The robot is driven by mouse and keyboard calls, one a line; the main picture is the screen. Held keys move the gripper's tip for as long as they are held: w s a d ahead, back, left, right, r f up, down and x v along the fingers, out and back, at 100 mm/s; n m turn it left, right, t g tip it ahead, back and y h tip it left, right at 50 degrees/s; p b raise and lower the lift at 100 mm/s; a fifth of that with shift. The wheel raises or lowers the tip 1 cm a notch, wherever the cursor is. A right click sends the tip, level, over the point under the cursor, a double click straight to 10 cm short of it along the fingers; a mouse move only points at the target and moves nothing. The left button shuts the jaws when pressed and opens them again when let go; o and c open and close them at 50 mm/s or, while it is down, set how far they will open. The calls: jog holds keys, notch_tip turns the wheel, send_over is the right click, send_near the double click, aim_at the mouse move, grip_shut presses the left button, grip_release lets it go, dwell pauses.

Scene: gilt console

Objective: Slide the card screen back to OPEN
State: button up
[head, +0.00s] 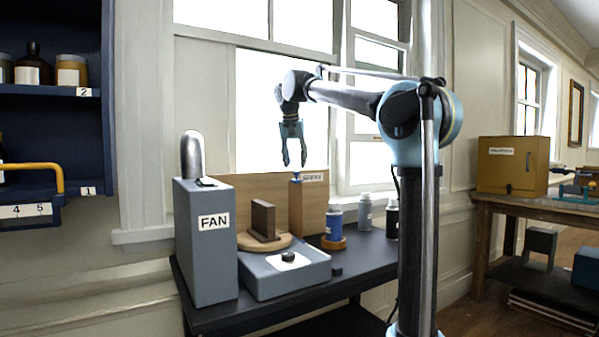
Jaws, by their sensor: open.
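A tan upright panel (257,188), which looks like the card screen, stands at the back of the dark bench below the window. At its right a narrower tan upright piece (296,212) has a small blue knob (296,176) on top. A small white label (314,177) beside the knob is too small to read surely, and I see no legible OPEN mark. My gripper (294,164) hangs with its fingers pointing down, open and empty, just above the blue knob and apart from it in the picture. The panel's lower part is hidden behind bench items.
On the bench stand a grey FAN box (205,245) with a metal pipe, a grey unit (285,272) with a black knob, a brown block (263,220) on a round wooden base, and several bottles, one blue (334,223). A blue shelf (50,90) is left.

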jog(key=shift+x, duration=1.95)
